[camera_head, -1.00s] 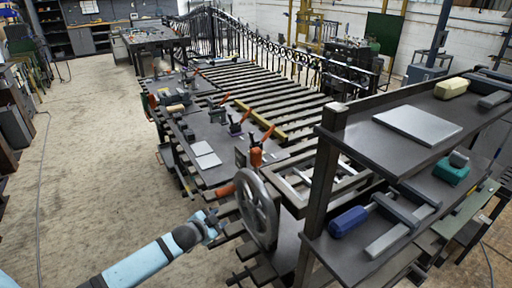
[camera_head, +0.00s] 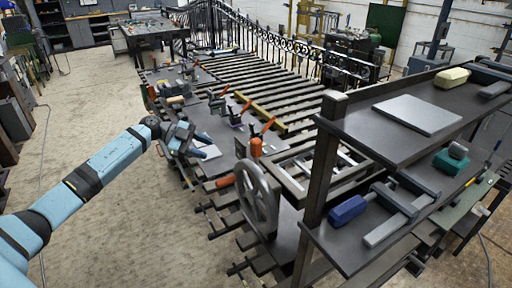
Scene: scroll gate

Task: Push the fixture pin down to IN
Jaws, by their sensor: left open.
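My left gripper (camera_head: 187,141) is open and empty. It is over the near-left edge of the dark fixture table (camera_head: 218,168), in front of the pale plates (camera_head: 209,150), which it partly hides. An upright orange piece (camera_head: 256,147) on a dark block stands to the right of the gripper, clearly apart from it. It may be the fixture pin, but I cannot tell for sure, and no IN mark is readable. Orange-handled clamps (camera_head: 267,126) stand just behind it. My right gripper is not in view.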

